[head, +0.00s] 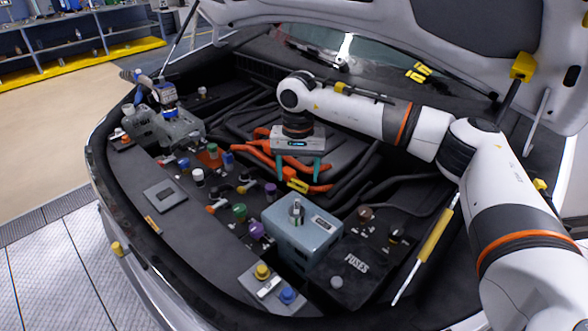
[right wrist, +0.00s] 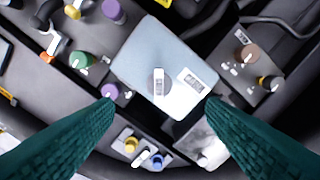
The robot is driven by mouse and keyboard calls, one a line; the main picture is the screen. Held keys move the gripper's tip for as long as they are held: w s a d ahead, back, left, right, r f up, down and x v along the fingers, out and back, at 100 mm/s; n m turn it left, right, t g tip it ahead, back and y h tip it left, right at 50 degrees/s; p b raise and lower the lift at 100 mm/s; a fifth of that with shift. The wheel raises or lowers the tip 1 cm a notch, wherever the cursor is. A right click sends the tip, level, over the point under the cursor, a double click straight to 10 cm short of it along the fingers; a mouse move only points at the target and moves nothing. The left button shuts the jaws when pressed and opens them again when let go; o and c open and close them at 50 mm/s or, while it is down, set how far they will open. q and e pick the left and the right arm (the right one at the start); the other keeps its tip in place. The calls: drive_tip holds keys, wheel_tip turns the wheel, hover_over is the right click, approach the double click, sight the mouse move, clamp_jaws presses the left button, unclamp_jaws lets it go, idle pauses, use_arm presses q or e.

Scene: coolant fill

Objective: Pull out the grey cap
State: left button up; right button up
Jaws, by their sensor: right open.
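The grey cap (head: 296,212) stands upright on top of the blue-grey tank (head: 285,240), which has a white label. In the right wrist view the cap (right wrist: 159,82) is round and grey with a pale raised bar across it, and it sits in the tank's top (right wrist: 150,50). My right gripper (head: 299,170) is open and empty, its teal fingers pointing down, above and behind the cap in the head view. In the right wrist view the cap lies between the two spread fingers (right wrist: 161,104), untouched.
A black fuse box (head: 352,268) stands right of the tank. A yellow-handled tool (head: 436,232) lies farther right. Purple (head: 256,231) and green (head: 239,212) caps are left of the tank. Yellow (head: 262,271) and blue (head: 287,295) knobs are in front. The raised hood (head: 400,25) hangs overhead.

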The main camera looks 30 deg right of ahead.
sight(297, 205)
wheel_tip(297, 205, down, 12)
drive_tip(key=shift+a+r+p, duration=0.1)
drive_tip(key=shift+r+p, duration=0.15)
drive_tip(key=shift+p, duration=0.9)
drive_tip(key=c, duration=1.1)
drive_tip(key=o, duration=0.4)
drive_tip(key=shift+c, duration=1.1)
drive_tip(key=shift+n+b, duration=0.9)
drive_tip(key=shift+n, duration=0.6)
drive_tip(key=shift+b, duration=0.3)
